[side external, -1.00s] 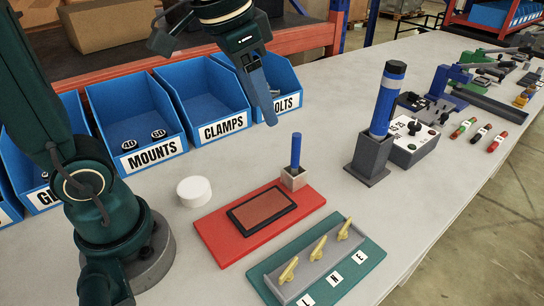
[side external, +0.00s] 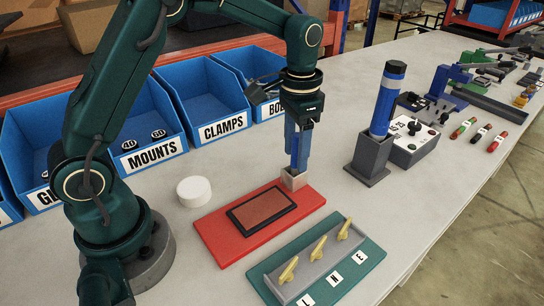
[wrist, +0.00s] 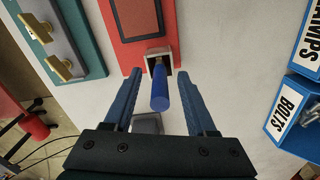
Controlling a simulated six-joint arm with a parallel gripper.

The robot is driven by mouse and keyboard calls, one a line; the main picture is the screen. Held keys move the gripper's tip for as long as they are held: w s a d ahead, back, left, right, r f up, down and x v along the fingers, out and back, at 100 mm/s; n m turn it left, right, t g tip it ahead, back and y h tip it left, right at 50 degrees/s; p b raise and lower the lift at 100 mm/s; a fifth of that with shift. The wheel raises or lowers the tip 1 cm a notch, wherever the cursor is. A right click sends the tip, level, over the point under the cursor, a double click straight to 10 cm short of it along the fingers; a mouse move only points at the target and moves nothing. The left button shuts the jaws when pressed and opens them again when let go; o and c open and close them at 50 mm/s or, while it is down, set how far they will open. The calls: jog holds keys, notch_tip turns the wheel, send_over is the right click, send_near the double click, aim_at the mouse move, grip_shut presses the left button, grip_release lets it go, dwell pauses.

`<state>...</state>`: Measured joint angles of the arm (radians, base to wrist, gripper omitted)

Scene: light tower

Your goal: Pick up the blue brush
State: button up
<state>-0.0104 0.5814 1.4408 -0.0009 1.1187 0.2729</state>
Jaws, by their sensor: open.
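The blue brush (side external: 294,149) stands upright in a small light block holder (side external: 294,179) at the back corner of the red board (side external: 222,238). In the wrist view the blue brush (wrist: 160,88) shows as a blue cylinder rising from its holder (wrist: 158,60). My gripper (side external: 297,160) is pointed down directly over the holder, its fingers around the brush. In the wrist view my gripper (wrist: 159,80) is open, with one blue finger on each side of the brush and a gap visible on both sides. The lower end of the brush is hidden in the holder.
A tall blue cylinder (side external: 388,98) in a dark grey stand (side external: 371,160) is close on the right. A green board (side external: 340,277) with yellow levers lies in front. A white puck (side external: 194,191) and blue bins (side external: 222,100) are to the left and behind.

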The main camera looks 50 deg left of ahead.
aim_at(297, 134)
jog(key=shift+f, duration=0.75)
grip_shut()
notch_tip(297, 134, up, 4)
jog(key=shift+r, duration=0.25)
jog(key=s+a+r, duration=0.5)
jog(key=a+r, duration=0.1)
jog(key=a, duration=0.4)
jog(key=shift+a+r, duration=0.3)
